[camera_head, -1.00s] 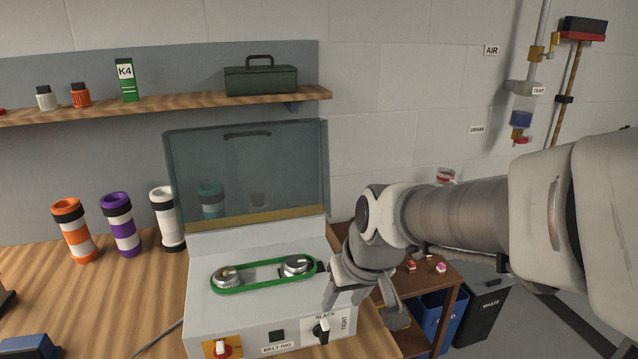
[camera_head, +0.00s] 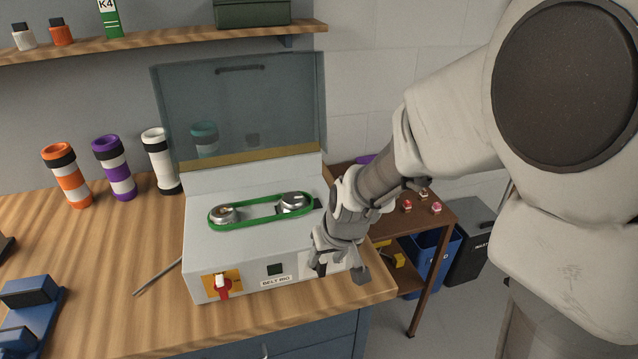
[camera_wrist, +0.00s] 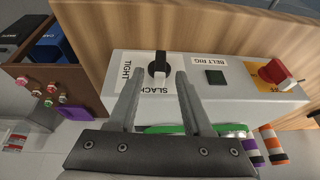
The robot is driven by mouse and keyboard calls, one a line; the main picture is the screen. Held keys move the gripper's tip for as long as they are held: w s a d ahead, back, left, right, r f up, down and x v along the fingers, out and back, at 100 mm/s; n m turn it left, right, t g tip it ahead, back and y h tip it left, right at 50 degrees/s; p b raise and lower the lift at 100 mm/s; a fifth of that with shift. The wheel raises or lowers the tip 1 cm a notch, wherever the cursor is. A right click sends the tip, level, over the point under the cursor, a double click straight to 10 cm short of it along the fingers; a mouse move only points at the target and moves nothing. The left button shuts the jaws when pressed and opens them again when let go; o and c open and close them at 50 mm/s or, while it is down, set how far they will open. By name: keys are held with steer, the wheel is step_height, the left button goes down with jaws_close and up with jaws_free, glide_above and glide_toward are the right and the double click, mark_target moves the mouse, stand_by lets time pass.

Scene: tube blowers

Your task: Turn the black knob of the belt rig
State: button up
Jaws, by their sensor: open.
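The belt rig (camera_head: 205,255) is a pale box on the bench, with a green belt (camera_head: 262,219) around two metal pulleys. In the wrist view the black knob (camera_wrist: 159,62) is on its front panel, its white mark toward the SLACK label (camera_wrist: 157,91). The TIGHT label (camera_wrist: 126,74) is to the left. My gripper (camera_wrist: 157,76) is open, its fingers pointing at the panel with the knob between their lines. I cannot tell whether they touch it. In the head view my gripper (camera_head: 340,272) covers most of the knob area.
The rig's clear lid (camera_head: 240,110) stands open behind the belt. A red switch (camera_head: 222,284) on a yellow plate is at the panel's left. Orange, purple and white tubes stand behind left. A brown side table (camera_head: 440,225) and bins are at the right.

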mark_target(324, 261)
steer(key=shift+x, duration=2.15)
jaws_close()
